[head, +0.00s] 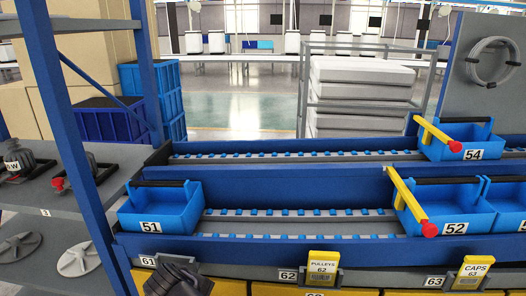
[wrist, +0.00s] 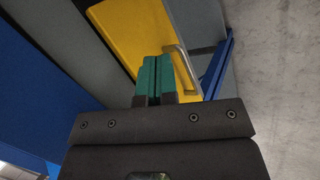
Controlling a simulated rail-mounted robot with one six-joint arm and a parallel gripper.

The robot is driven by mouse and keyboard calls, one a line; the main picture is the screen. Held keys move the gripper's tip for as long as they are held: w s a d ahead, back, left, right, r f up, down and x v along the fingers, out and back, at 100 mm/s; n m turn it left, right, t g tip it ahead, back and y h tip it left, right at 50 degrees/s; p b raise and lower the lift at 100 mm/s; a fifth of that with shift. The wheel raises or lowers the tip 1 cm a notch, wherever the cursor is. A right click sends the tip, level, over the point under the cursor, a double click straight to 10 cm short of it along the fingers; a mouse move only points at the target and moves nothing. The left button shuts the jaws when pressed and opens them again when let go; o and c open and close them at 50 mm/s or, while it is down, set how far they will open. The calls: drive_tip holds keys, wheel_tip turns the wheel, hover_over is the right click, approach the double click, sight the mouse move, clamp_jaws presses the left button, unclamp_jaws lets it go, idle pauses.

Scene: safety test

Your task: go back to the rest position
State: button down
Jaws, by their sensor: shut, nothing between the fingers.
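My gripper (wrist: 154,78) shows in the wrist view with its two green fingers pressed together and nothing between them. Ahead of the fingers is a yellow drawer front (wrist: 125,32) with a metal bar handle (wrist: 183,65). The fingertips appear close to the handle in the picture; I cannot tell whether they touch anything. In the head view a dark shape at the bottom, left of the middle, seems to be part of my arm, and it covers part of a yellow drawer front.
Blue bins 51 (head: 160,208), 52 (head: 445,207) and 54 (head: 462,139) sit on roller lanes. Yellow bars with red ends stand at bins 52 and 54. Tags PULLEYS 62 (head: 323,265) and CAPS 63 (head: 474,268) stand along the front edge. A blue post (head: 70,130) rises at left.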

drive_tip(key=w+d+r+m+g+y+p, duration=0.1)
drive_tip(key=d+r+m+p, duration=0.5)
drive_tip(key=d+r+p, duration=1)
drive_tip(key=w+d+r+m+g+y+p, duration=0.1)
drive_tip(key=d+r+m+p, duration=0.6)
drive_tip(key=d+r+p, duration=0.9)
wheel_tip(320, 180, up, 4)
drive_tip(key=g+y, duration=0.1)
drive_tip(key=g, duration=0.1)
drive_tip(key=shift+w+f+g+p, duration=0.15)
drive_tip(key=shift+g+p, duration=0.25)
